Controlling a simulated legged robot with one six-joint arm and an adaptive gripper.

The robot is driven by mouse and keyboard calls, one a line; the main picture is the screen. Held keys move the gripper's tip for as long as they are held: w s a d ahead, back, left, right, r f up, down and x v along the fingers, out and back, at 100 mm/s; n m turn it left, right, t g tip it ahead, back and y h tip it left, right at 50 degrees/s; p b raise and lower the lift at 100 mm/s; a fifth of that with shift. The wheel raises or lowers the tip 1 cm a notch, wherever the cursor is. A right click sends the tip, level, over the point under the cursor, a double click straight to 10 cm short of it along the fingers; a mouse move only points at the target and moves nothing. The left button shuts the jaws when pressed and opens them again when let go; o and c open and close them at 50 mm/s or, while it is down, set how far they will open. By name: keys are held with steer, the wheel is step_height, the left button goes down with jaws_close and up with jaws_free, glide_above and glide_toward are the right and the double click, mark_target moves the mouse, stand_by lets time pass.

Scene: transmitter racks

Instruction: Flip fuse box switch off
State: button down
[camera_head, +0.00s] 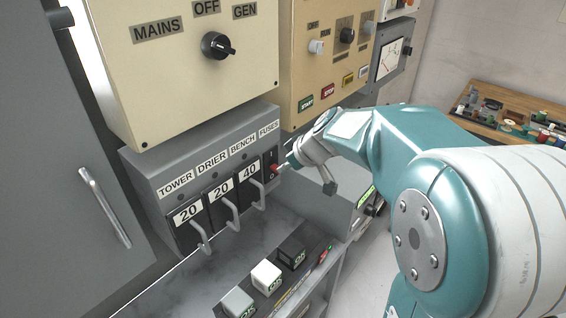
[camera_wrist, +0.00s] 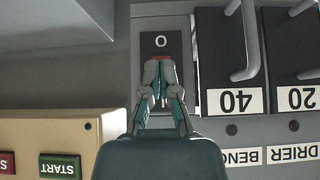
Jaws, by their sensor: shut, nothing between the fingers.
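The grey fuse box (camera_head: 150,165) hangs below the beige MAINS panel. Its red switch (camera_head: 274,169) sits at the right end, under the FUSES label, with an O mark below it. My gripper (camera_head: 289,162) is at the switch's right, its tips at or very near it. In the wrist view, which shows the box upside down, my gripper (camera_wrist: 159,70) is shut and empty in front of the switch plate (camera_wrist: 160,41). Only a thin red edge of the switch shows there beyond the fingertips. The fingers hide the rest, and contact cannot be made out.
Fuse handles (camera_head: 202,236) marked 20, 20 and 40 stick out left of the switch. The MAINS panel (camera_head: 190,85) and a beige START/STOP panel (camera_head: 305,75) stand above. A marbled shelf (camera_head: 200,285) with square buttons lies below. A wooden workbench (camera_head: 500,125) is far right.

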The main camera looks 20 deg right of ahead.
steer(key=shift+f, duration=0.2)
steer(key=shift+w+a+r, duration=0.4)
steer(key=shift+w, duration=0.15)
steer(key=shift+s, duration=0.1)
stand_by(0.3)
